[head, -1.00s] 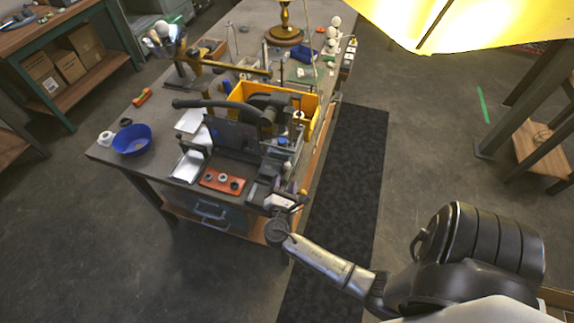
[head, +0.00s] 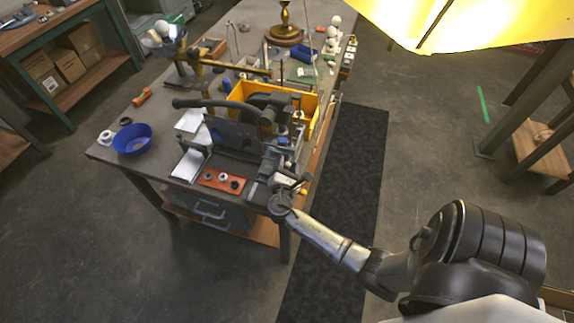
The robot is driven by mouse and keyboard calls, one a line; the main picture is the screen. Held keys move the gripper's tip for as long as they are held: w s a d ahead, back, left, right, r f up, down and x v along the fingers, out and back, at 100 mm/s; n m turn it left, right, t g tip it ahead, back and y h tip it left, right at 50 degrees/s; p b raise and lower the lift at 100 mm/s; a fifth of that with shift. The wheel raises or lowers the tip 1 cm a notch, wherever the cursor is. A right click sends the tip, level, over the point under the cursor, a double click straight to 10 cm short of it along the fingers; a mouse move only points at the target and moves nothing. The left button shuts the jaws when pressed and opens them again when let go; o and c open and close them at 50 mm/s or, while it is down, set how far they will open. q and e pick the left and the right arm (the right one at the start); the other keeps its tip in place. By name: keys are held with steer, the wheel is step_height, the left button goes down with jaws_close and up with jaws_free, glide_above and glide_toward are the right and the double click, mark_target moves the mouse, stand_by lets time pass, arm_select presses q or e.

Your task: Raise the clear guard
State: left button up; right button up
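A dark bench machine with a long black handle (head: 212,103) stands near the front of the workbench. A dark, see-through-looking panel (head: 232,134) on its front side may be the clear guard; its edges are hard to make out. My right gripper (head: 286,181) is at the machine's right front corner, close beside it and right of the panel. Its fingers are small and blend with the machine parts, so I cannot tell their opening or any contact. My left gripper is not in view.
A yellow bin (head: 312,104) stands behind the machine. An orange-red plate (head: 222,181) with several small round parts lies in front. A blue bowl (head: 132,139) sits at the left bench edge. A lit yellow lampshade (head: 465,22) fills the upper right.

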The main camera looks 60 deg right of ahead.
jaws_close()
stand_by(0.3)
steer(key=shift+r+p, duration=0.55)
steer(key=shift+r, duration=0.1)
step_height(320, 180, up, 8)
steer(key=p, duration=0.7)
steer(key=shift+r, duration=0.2)
steer(key=shift+w+r+p, duration=0.1)
steer(key=shift+r+p, duration=0.15)
steer(key=shift+p, duration=0.15)
